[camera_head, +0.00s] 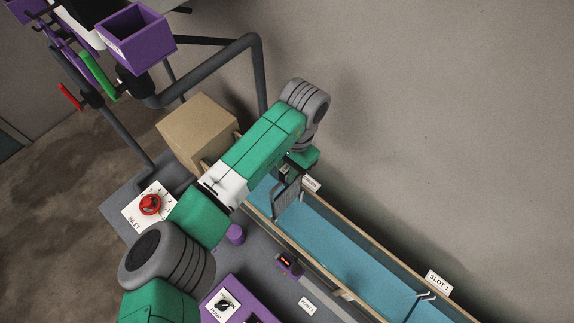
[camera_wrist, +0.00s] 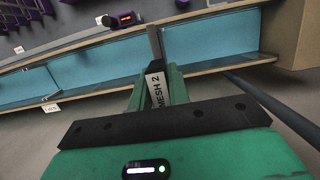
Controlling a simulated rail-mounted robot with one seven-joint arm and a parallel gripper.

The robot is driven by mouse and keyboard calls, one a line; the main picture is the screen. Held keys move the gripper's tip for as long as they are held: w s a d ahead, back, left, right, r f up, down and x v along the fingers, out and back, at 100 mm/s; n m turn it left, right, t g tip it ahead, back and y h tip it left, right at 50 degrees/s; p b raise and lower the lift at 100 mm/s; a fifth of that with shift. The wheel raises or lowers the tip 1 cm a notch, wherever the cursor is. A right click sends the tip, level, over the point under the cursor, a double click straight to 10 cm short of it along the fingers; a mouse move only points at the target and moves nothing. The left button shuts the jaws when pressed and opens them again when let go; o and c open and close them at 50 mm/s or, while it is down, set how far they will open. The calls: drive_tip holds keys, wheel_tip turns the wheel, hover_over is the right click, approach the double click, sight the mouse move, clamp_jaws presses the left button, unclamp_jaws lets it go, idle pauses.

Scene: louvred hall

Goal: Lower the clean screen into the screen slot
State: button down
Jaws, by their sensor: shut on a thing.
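A grey mesh screen (camera_head: 287,197) hangs upright across the blue channel (camera_head: 340,246). My gripper (camera_head: 285,173) is shut on the screen's top, at the channel's upper end. In the wrist view my gripper (camera_wrist: 157,88) closes on a tab labelled MESH 2 (camera_wrist: 157,92). The dark screen (camera_wrist: 155,42) shows edge-on beyond it, over the channel (camera_wrist: 212,38). A small, partly hidden sign (camera_head: 311,184) stands on the channel's far wall beside the screen. The slot itself is hidden; I cannot tell how deep the screen's lower edge sits.
A SLOT 1 sign (camera_head: 438,283) and pale guides (camera_head: 425,296) are farther down the channel. A cardboard box (camera_head: 197,130) stands behind my arm.

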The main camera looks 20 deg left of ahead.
sight(288, 186)
drive_tip(key=shift+x, duration=0.8)
drive_tip(key=shift+w, duration=0.15)
drive_tip(key=shift+w+b+x, duration=0.25)
drive_tip(key=shift+b+x, duration=0.35)
drive_tip(key=shift+x, duration=0.5)
drive_tip(key=shift+w+b+x, duration=0.2)
drive_tip(key=shift+b+x, duration=0.35)
drive_tip(key=shift+x, duration=0.55)
drive_tip(key=shift+d+f, duration=0.15)
drive_tip(key=shift+d, duration=0.05)
drive_tip(key=shift+w+b+x, duration=0.25)
drive_tip(key=shift+b+x, duration=0.3)
drive_tip(key=shift+x, duration=0.55)
drive_tip(key=shift+w+b+x, duration=0.2)
drive_tip(key=shift+b+x, duration=0.35)
drive_tip(key=shift+x, duration=0.5)
drive_tip(key=shift+d+f, duration=0.15)
drive_tip(key=shift+f, duration=0.05)
drive_tip(key=shift+w+b+x, duration=0.2)
drive_tip(key=shift+b+x, duration=0.4)
drive_tip(key=shift+x, duration=0.45)
drive_tip(key=shift+w+b+x, duration=0.25)
drive_tip(key=shift+b+x, duration=0.35)
drive_tip(key=shift+x, duration=0.45)
drive_tip(key=shift+d+f, duration=0.15)
